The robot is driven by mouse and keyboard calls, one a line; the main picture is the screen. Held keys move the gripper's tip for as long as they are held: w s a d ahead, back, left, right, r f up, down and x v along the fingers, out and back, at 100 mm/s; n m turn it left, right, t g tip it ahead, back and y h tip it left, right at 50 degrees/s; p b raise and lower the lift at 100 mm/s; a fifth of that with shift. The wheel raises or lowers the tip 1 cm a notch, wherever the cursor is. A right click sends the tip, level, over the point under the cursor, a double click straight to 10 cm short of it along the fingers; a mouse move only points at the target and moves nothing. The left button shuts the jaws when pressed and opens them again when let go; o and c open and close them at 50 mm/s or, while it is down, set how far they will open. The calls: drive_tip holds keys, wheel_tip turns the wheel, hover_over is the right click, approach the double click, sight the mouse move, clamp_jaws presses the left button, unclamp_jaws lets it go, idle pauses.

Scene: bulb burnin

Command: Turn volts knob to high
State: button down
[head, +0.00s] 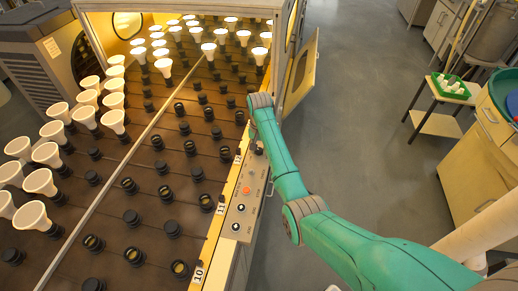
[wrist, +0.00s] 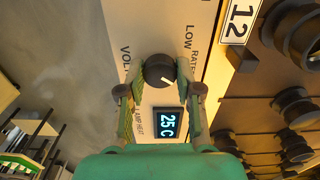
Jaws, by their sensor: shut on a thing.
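The volts knob (wrist: 159,70) is round and black with a white pointer line, on a pale panel in the wrist view. Its pointer is turned toward the lower right of that picture. The words LOW and part of RATED show to its right, and part of VOLTS to its left. No HIGH label is readable. My gripper (wrist: 160,88) has one finger on each side of the knob and is shut on it. In the head view the panel (head: 232,222) runs along the rack's right edge, and my arm partly hides the knob area.
A lit display (wrist: 167,123) reading 25C sits just below the knob in the wrist view. Rows of black sockets, several with bulbs (head: 40,183), fill the rack. The open door (head: 300,75) stands beyond my arm. The floor (head: 350,110) to the right is clear.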

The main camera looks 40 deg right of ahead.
sight(259, 150)
drive_tip(key=shift+m, duration=0.6)
drive_tip(key=c, duration=0.8)
unclamp_jaws()
drive_tip(key=shift+o, duration=0.2)
wheel_tip(259, 150, up, 7)
drive_tip(key=shift+r, duration=0.2)
